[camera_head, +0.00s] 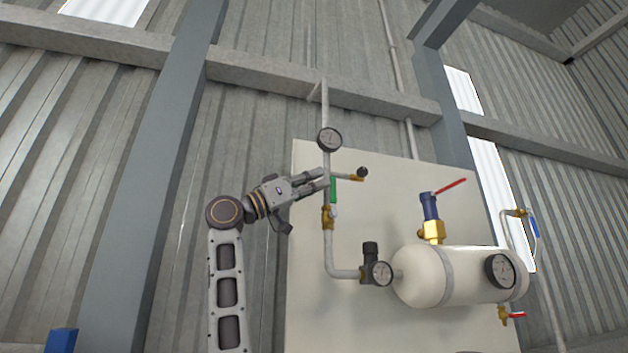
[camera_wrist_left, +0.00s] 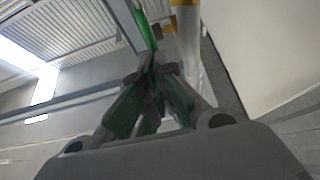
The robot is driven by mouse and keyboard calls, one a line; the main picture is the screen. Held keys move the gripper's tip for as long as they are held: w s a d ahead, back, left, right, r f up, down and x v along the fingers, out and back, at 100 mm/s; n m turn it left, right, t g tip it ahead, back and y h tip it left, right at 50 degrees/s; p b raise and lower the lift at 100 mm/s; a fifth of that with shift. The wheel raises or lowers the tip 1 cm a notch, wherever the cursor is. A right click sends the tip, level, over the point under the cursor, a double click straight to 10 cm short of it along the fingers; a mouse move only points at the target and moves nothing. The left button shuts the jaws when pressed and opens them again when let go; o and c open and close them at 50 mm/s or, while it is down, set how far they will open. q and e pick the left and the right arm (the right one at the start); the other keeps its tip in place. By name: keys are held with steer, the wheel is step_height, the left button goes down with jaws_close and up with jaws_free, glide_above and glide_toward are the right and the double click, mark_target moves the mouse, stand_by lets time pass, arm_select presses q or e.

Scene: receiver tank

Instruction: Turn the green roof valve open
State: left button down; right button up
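The green valve handle (camera_head: 333,190) stands upright, roughly in line with the vertical grey pipe, just above a brass valve body (camera_head: 327,217). My left gripper (camera_head: 326,176) reaches in from the left, with its fingertips at the upper end of the handle. In the left wrist view the fingertips (camera_wrist_left: 152,72) come close together, and the green handle (camera_wrist_left: 146,30) runs down to them. They look shut there; I cannot tell whether the handle is pinched between them or only touched. My right gripper is in neither view.
A pressure gauge (camera_head: 329,139) sits on the pipe above the gripper. A brass side fitting with a dark knob (camera_head: 362,173) juts right. A white tank (camera_head: 460,276), a red-handled valve (camera_head: 450,187) and a pale panel (camera_head: 310,310) are to the right and behind.

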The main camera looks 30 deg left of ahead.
arm_select(q)
steer(key=shift+w+f, duration=0.15)
steer(key=shift+s+a+f, duration=0.25)
steer(key=shift+s+f, duration=0.1)
steer(key=shift+f, duration=0.1)
steer(key=v, duration=1.1)
steer(key=shift+r, duration=0.3)
steer(key=shift+a, duration=0.1)
